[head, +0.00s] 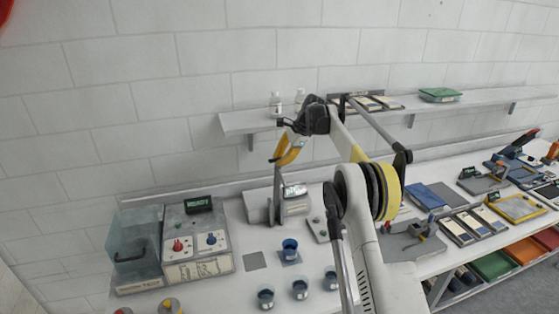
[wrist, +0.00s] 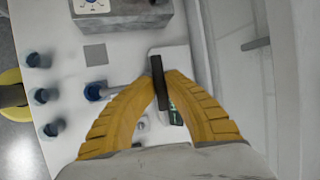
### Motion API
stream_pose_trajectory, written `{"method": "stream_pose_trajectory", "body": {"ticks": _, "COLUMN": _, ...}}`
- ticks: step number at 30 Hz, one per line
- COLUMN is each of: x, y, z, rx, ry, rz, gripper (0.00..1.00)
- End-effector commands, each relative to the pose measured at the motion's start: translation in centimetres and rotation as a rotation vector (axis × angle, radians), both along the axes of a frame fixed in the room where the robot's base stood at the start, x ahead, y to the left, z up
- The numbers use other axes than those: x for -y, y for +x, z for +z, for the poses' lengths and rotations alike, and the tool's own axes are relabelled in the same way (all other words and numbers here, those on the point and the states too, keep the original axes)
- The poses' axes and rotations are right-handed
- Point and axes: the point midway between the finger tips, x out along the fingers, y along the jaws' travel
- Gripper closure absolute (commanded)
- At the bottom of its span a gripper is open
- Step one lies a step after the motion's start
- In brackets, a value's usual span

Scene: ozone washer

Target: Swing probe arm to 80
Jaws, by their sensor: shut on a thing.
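The probe station (head: 296,208) is a light grey box with a small lit display (head: 294,191) and a tall grey upright part, which I take to be its probe arm (head: 277,198). My gripper (head: 283,158), with yellow fingers, is at the top of this upright. In the wrist view my gripper (wrist: 162,77) is shut on a dark narrow bar (wrist: 160,85), seemingly the top of the probe arm. The display (wrist: 176,117) shows partly behind the right finger; its reading is illegible. A thin grey rod runs left towards a blue cup (wrist: 95,92).
A control box (head: 197,248) with red and blue knobs and a clear-lidded chamber (head: 134,249) stand left. A wall shelf (head: 250,121) hangs behind. Trays and tools fill the right side.

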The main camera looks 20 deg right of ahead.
Motion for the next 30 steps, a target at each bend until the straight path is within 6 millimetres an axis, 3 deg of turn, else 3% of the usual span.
{"method": "stream_pose_trajectory", "body": {"ticks": 2, "x": 0.0, "y": 0.2, "z": 0.1, "rx": 0.009, "ry": 0.0, "rz": -0.003, "gripper": 1.0}}
{"method": "stream_pose_trajectory", "body": {"ticks": 3, "x": 0.0, "y": 0.2, "z": 0.1, "rx": 0.009, "ry": 0.0, "rz": -0.003, "gripper": 0.76}}
{"method": "stream_pose_trajectory", "body": {"ticks": 4, "x": 0.0, "y": 0.2, "z": 0.1, "rx": 0.008, "ry": 0.0, "rz": -0.002, "gripper": 0.66}}
{"method": "stream_pose_trajectory", "body": {"ticks": 5, "x": 0.0, "y": 0.2, "z": 0.1, "rx": 0.008, "ry": 0.0, "rz": -0.002, "gripper": 0.64}}
{"method": "stream_pose_trajectory", "body": {"ticks": 17, "x": 0.4, "y": -0.2, "z": 0.9, "rx": 0.004, "ry": 0.001, "rz": -0.001, "gripper": 0.64}}
{"method": "stream_pose_trajectory", "body": {"ticks": 30, "x": 3.8, "y": -2.9, "z": 8.6, "rx": 0.004, "ry": 0.001, "rz": -0.003, "gripper": 0.64}}
